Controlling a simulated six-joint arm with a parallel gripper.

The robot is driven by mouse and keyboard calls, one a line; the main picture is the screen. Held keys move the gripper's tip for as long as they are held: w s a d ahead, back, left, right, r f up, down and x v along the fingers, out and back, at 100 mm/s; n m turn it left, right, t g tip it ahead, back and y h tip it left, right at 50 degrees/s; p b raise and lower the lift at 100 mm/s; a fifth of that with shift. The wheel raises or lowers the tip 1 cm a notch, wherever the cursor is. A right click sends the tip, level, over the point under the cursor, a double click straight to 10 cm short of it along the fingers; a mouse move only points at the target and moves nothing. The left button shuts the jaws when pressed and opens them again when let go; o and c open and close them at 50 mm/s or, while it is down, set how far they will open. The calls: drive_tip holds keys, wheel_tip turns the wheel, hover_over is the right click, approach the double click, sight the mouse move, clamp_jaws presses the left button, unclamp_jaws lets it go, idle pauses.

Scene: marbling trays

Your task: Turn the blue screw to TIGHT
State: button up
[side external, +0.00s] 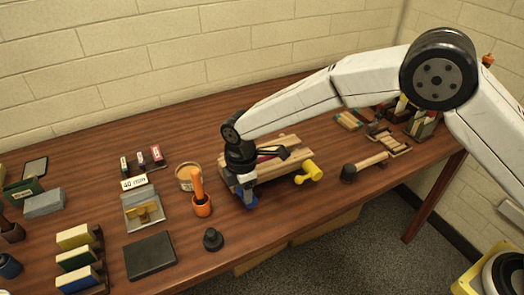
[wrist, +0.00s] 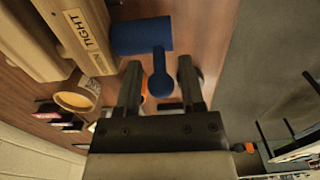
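The blue screw (wrist: 142,36) has a thick round body and a thin arm ending in a knob, beside a wooden block (wrist: 52,42) with a TIGHT label (wrist: 82,28). The arm and knob lie between the fingers of my gripper (wrist: 159,68), which is open with a gap on each side. In the side view the blue screw (side external: 250,200) shows at the near left end of the wooden block (side external: 268,171), partly hidden by my gripper (side external: 243,181). A yellow screw (side external: 311,171) sticks out at the block's right end.
A black weight (side external: 212,240) is in front, near the table's front edge. A wooden-handled tool (side external: 366,166) lies to the right.

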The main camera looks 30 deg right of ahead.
drive_tip(key=shift+a+f, duration=0.1)
drive_tip(key=shift+a, duration=0.3)
clamp_jaws()
drive_tip(key=shift+d+r, duration=0.2)
drive_tip(key=shift+d, duration=0.4)
drive_tip(key=shift+d, duration=0.55)
idle(0.3)
